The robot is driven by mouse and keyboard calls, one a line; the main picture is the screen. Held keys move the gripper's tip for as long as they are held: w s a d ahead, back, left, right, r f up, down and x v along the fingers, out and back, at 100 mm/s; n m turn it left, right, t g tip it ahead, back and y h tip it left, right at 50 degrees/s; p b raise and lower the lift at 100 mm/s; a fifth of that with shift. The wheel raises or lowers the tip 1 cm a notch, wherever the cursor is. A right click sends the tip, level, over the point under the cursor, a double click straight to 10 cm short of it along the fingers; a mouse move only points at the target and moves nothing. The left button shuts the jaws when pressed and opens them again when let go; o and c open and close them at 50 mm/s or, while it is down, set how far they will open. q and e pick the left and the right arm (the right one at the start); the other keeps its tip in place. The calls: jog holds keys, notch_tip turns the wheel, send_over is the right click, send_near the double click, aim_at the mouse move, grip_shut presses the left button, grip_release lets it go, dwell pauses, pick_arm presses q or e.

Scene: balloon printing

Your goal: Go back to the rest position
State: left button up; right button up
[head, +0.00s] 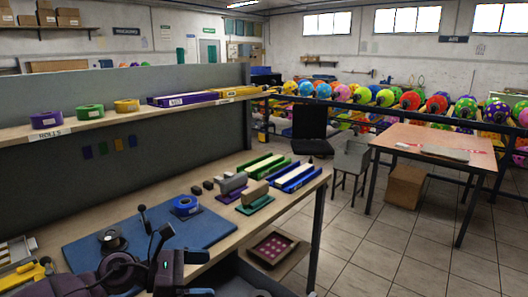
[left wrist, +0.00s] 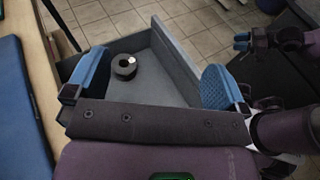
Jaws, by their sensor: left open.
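In the left wrist view my left gripper (left wrist: 154,80) is open, with its two blue fingertips wide apart and nothing between them. Beyond the fingers lies an open grey drawer (left wrist: 178,55). A black roll with a pale core (left wrist: 124,66) lies in the drawer, apart from the fingers. My right gripper (left wrist: 243,42) shows at the upper right of that view, small and dark; whether its fingers are apart is unclear.
Stamps and coloured trays (head: 292,177) stand farther back. A shelf (head: 20,137) holds purple, green and yellow rolls. The open drawer juts out past the bench front. Tiled floor (head: 345,250) is free to the right.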

pick_arm(q)
jog(key=s+a+f+m+t+y, duration=0.15)
jog(key=a+m+t+y, duration=0.3)
jog(key=m, duration=0.75)
jog(key=s+a+f+m+t+y, duration=0.1)
jog(key=s+a+m+t+y, duration=0.3)
jog(key=m, duration=0.8)
jog(key=s+a+f+m+t+y, duration=0.15)
jog(key=m+t+y, duration=0.35)
jog(key=m, duration=0.7)
jog(key=s+a+f+n+g+y, duration=0.1)
jog(key=s+f+n+g, duration=0.35)
jog(key=s, duration=0.35)
jog(key=s+a+f+n+g, duration=0.25)
jog(key=s+n+g, duration=0.3)
jog(key=s, duration=0.35)
jog(key=s+a+f+n+g+y, duration=0.1)
jog(key=s+f+n+g, duration=0.35)
jog(key=s, duration=0.35)
jog(key=w+f+t+h, duration=0.1)
jog(key=w+f+t, duration=0.6)
jog(key=f, duration=0.3)
jog(key=shift+w+d+t, duration=0.15)
jog(key=shift+w+t, duration=0.05)
jog(key=shift+t, duration=0.4)
pick_arm(e)
jog(key=shift+w+d+r, duration=0.1)
jog(key=shift+w+r, duration=0.05)
